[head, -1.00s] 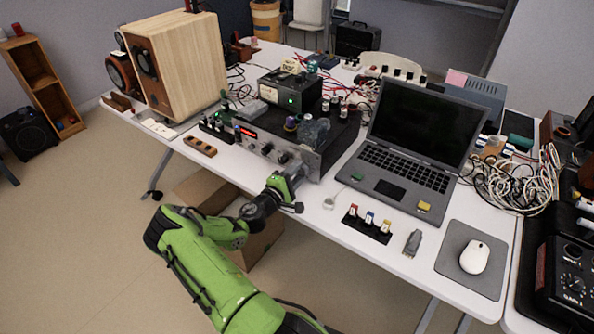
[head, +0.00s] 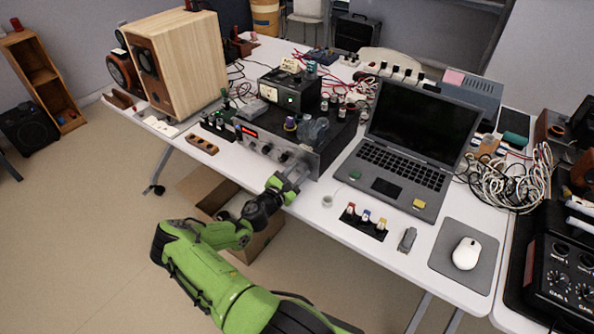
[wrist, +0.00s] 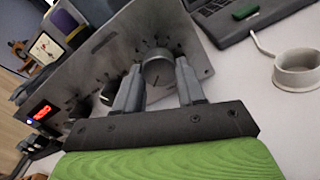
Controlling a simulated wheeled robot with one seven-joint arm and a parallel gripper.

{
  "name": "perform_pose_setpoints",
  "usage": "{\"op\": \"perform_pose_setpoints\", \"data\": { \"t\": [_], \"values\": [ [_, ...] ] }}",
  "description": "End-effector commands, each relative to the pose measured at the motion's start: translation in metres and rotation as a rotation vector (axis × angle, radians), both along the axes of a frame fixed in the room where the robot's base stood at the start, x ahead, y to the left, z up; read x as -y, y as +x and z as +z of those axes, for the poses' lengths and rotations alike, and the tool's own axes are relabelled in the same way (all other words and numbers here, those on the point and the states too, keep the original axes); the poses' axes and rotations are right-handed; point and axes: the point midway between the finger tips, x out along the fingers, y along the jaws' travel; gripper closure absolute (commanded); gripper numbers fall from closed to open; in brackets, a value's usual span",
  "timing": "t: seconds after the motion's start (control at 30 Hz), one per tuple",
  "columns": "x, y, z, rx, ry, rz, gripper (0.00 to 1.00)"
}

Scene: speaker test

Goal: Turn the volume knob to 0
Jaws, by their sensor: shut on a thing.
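The amplifier (head: 262,145) has a silver front panel (wrist: 115,65) with a red display and several knobs. The large volume knob (wrist: 158,72) is at the right end of the panel in the wrist view. My gripper (wrist: 160,85) has its two grey fingers on either side of this knob and is shut on it. In the head view my gripper (head: 297,172) is at the right end of the amplifier's front, and it hides the large knob there. The knob's pointer and scale are too small to read.
A laptop (head: 412,145) stands to the right of the amplifier. A small white cup-like holder (wrist: 297,72) sits on the table near my gripper. A black strip with coloured knobs (head: 364,222) lies further right. A wooden speaker (head: 178,60) stands at the left.

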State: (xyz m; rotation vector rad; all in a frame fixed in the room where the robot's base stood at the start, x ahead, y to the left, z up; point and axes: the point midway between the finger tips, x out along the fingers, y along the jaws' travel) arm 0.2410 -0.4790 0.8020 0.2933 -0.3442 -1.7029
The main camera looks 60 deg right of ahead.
Motion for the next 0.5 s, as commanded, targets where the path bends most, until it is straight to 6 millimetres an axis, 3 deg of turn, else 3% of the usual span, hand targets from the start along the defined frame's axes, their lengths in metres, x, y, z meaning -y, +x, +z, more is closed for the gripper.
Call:
{"op": "perform_pose_setpoints", "data": {
  "t": [0.5],
  "values": [
    [-0.0008, -0.0003, -0.0023, -0.148, 0.029, 0.001, 0.91]
  ]
}}
